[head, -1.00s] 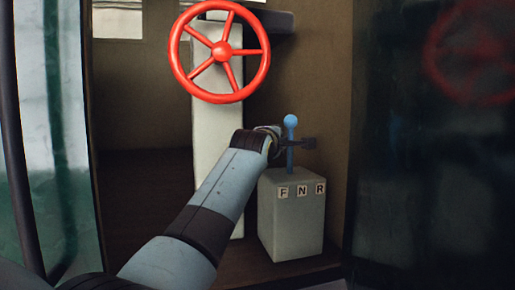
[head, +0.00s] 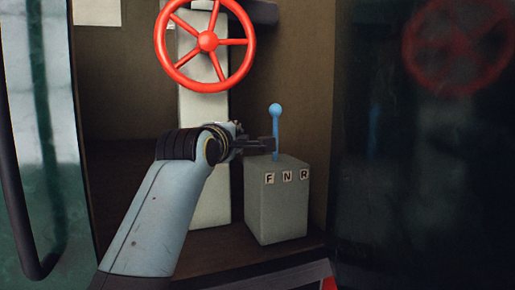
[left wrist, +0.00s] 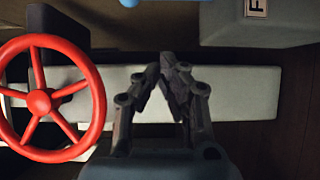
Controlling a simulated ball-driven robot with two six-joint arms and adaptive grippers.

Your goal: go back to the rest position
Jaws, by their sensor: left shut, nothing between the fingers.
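My left gripper (head: 268,146) is shut and empty, with its arm coming up from the bottom left in the head view. Its tips appear close beside the blue lever (head: 277,128), left of the shaft. In the left wrist view the gripper (left wrist: 163,70) shows its fingertips together, apart from a blue piece of the lever (left wrist: 130,2) at the top edge. The lever stands nearly upright on a grey box (head: 275,215) labelled F, N and R; I cannot tell which letter it is set at. My right gripper is not in view.
A red handwheel (head: 207,41) on a pale column (head: 203,110) stands behind and above my left forearm. The wheel also shows at the left of the wrist view (left wrist: 40,101). A dark glossy panel (head: 420,170) closes off the right side.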

